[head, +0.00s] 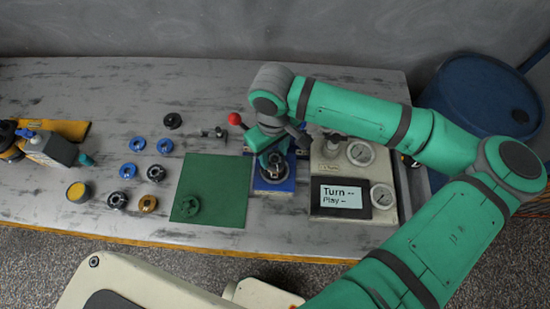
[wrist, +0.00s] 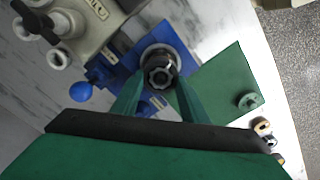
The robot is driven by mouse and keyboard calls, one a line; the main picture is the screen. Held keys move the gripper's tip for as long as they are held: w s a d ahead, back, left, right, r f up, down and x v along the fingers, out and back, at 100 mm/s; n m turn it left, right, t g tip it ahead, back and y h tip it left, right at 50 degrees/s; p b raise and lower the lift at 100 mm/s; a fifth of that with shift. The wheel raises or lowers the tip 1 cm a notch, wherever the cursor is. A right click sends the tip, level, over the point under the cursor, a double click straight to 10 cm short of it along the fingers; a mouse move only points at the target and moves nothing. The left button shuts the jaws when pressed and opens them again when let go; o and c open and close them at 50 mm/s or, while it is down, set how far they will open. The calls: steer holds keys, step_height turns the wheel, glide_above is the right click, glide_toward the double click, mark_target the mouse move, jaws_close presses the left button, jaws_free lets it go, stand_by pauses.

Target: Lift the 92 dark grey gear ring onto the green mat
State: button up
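A dark grey toothed ring (wrist: 160,75) sits at the blue fixture (wrist: 180,45), in front of a paler round opening. My gripper (wrist: 160,78) points down over it, with one green finger on each side of the ring. The fingertips look very close to its sides, and I cannot tell whether they touch it. In the head view my gripper (head: 274,160) is over the blue fixture (head: 262,185) and partly covers the ring. The green mat (head: 222,170) lies just left of the fixture, with a green toothed part (head: 187,206) on its lower left. No number is readable on the ring.
A beige gauge box (head: 340,206) with a screen stands right of the fixture. A red-knobbed lever (head: 235,119) rises behind it. Several blue, dark and brass rings lie left of the mat, including a dark one (head: 117,199). Most of the mat is clear.

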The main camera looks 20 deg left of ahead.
steer(key=c, duration=0.4)
steer(key=shift+o, duration=0.2)
steer(key=shift+r, duration=0.15)
